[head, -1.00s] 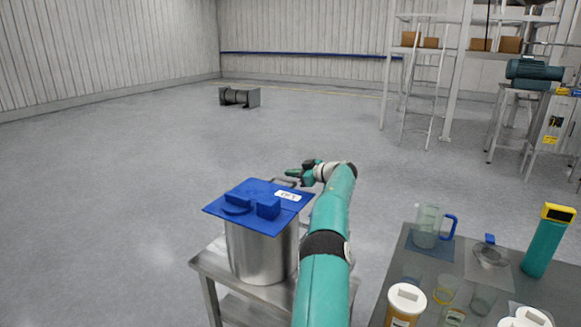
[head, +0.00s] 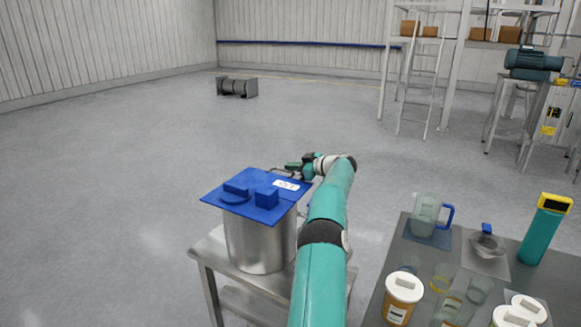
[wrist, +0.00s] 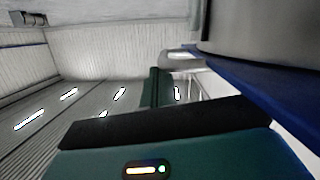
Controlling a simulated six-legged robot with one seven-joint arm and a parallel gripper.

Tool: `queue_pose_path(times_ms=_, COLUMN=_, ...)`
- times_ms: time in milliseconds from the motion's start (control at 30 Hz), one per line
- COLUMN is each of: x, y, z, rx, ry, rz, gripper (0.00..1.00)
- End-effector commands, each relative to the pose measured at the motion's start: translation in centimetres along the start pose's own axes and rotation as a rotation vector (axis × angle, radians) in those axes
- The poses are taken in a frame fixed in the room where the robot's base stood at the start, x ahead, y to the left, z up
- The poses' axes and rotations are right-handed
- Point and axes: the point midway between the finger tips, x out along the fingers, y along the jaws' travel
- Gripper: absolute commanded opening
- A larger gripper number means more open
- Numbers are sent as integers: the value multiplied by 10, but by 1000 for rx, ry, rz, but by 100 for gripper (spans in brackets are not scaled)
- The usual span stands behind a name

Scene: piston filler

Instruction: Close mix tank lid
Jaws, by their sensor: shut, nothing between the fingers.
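The mix tank (head: 258,242) is a steel cylinder on a small metal table. Its square blue lid (head: 222,203), with raised blue blocks and a white label, lies across the top and covers the opening. I cannot tell whether it is fully seated. My gripper (head: 292,166) is shut and empty just beyond the lid's far right edge, near a metal handle. In the wrist view, the gripper's dark green finger (wrist: 154,90) shows beside the blue lid (wrist: 262,95) and the steel tank wall (wrist: 255,30). Contact with the lid is unclear.
A grey bench (head: 402,255) at right holds a clear jug (head: 425,213), a teal bottle (head: 544,230), several beakers and white-capped jars. A small dark machine (head: 237,87) sits on the far floor.

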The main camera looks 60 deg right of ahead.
Motion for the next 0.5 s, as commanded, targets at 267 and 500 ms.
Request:
queue_pose_path(times_ms=267, x=-60, y=2, z=1, rx=3, ry=-2, rz=8, gripper=0)
queue_pose_path(times_ms=500, x=-109, y=1, z=-1, rx=0, ry=0, rz=7, gripper=0)
